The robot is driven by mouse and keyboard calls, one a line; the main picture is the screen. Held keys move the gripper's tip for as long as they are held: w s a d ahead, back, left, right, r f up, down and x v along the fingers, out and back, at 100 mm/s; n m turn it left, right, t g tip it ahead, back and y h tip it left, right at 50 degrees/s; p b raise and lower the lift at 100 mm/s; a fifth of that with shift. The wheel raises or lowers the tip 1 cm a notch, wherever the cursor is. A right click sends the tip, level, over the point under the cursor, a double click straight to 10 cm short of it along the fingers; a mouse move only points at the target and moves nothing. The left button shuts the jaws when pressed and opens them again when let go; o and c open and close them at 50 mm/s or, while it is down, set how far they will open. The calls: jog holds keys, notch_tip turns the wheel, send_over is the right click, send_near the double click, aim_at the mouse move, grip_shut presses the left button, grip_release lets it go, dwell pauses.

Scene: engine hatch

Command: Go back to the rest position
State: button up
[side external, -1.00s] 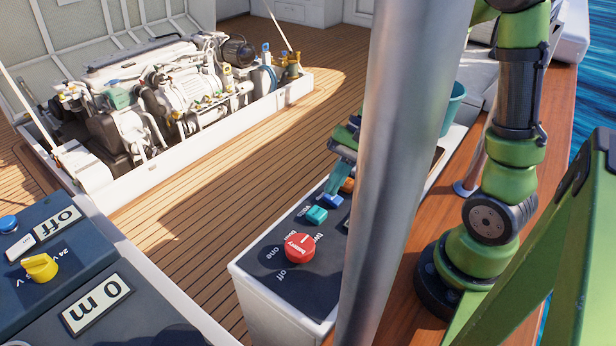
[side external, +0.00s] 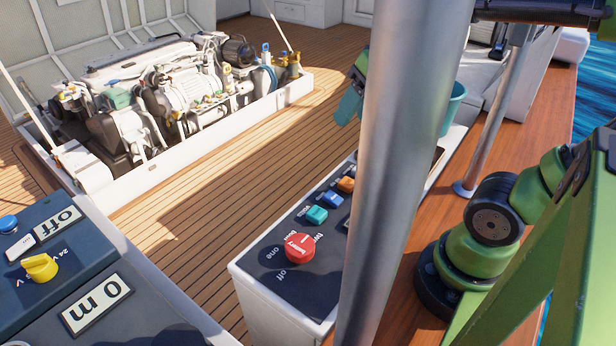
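My gripper (side external: 350,104) shows only in part, just left of the grey metal pole, which hides the rest of it. Its visible green finger part hangs in the air above the switch panel (side external: 275,262), apart from it and from the buttons. I cannot tell whether it is open or shut, and I see nothing held. My green arm bends back at the right of the picture, with its base on the wooden ledge.
The thick metal pole (side external: 395,180) stands in the foreground. The panel carries a red knob (side external: 299,248) and teal (side external: 317,214), blue (side external: 333,200) and orange (side external: 346,184) switches. An engine (side external: 165,90) sits in an open hatch. A teal bucket (side external: 453,105) stands behind the pole.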

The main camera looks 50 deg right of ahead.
jog(key=o, duration=0.5)
jog(key=d+r+g, duration=0.1)
jog(key=d+r+n+g, duration=0.1)
jog(key=d+g+h, duration=0.1)
jog(key=d, duration=0.1)
jog(key=shift+r+n, duration=0.3)
jog(key=shift+r, duration=0.1)
jog(key=shift+c, duration=0.2)
jog(key=o, duration=0.4)
jog(key=r, duration=0.1)
jog(key=s+d+r+n+g, duration=0.1)
jog(key=s+r, duration=0.1)
jog(key=shift+d+n+g, duration=0.25)
jog(key=shift+n+g, duration=0.05)
jog(key=shift+g, duration=0.1)
jog(key=shift+o, duration=0.2)
notch_tip(320, 180, down, 10)
jog(key=shift+s+a, duration=0.2)
